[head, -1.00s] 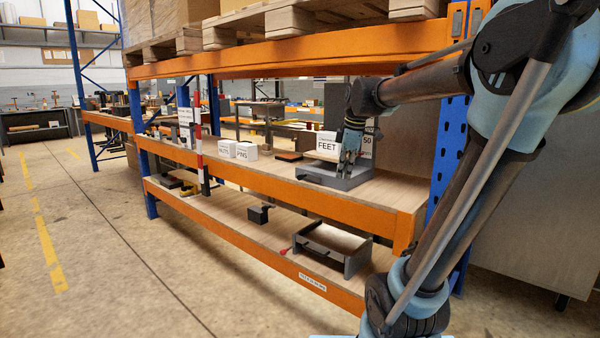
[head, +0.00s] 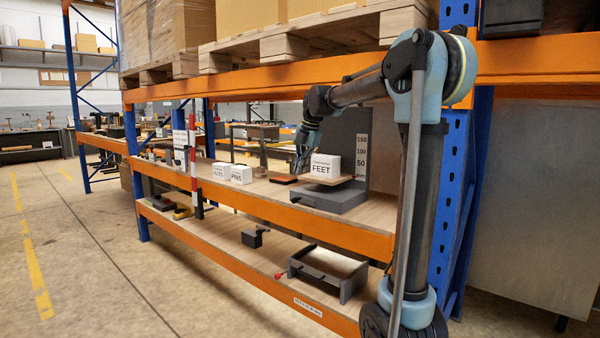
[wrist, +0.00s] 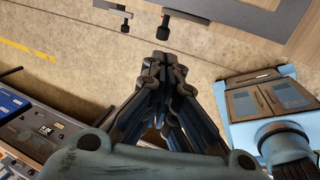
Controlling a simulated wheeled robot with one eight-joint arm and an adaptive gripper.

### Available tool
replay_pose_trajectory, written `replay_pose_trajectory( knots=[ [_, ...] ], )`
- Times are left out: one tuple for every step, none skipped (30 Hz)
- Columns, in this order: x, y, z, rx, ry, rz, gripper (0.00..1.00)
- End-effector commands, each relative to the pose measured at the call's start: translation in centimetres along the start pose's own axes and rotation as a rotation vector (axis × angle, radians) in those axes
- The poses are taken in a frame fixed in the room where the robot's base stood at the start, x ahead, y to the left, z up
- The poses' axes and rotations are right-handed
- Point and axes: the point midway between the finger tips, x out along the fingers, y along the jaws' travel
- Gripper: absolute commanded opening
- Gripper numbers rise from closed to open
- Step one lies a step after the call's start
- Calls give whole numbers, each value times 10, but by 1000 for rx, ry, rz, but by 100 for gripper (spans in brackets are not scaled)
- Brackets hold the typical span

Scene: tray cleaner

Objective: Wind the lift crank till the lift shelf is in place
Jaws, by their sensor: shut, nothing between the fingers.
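The lift stands on the upper shelf of the rack in the head view, with a grey base (head: 340,199) and an upright scale board (head: 362,150) marked 50, 100 and 150. Its thin wooden lift shelf (head: 343,181) sits above the base and carries a white box labelled FEET (head: 325,167). My gripper (head: 298,172) is to the left of the FEET box, pointing down. In the wrist view my gripper's fingers (wrist: 163,66) are together with nothing between them. I cannot make out the lift crank for sure in either view.
White NUTS (head: 219,171) and PINS (head: 241,175) boxes stand left of the lift, near a red-and-white post (head: 194,165). A grey tray frame (head: 326,273) with a red knob (head: 279,276) lies on the lower shelf. The floor at left is clear.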

Motion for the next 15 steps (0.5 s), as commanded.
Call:
replay_pose_trajectory(
  knots=[
    [10,0,0,-1,0,0,0],
    [15,0,0,-1,0,0,0],
    [22,0,0,-1,0,0,0],
    [27,0,0,-1,0,0,0],
    [33,0,0,-1,0,0,0],
    [40,0,0,-1,0,0,0],
    [45,0,0,0,0,0,0],
    [51,0,0,0,0,0,0],
    [57,0,0,0,0,0,0],
    [63,0,0,1,0,0,0],
    [68,0,0,1,0,0,0],
    [74,0,0,1,0,0,0],
    [79,0,0,2,0,0,0],
    [83,0,0,2,0,0,0],
    [89,0,0,2,0,0,0]
  ],
)
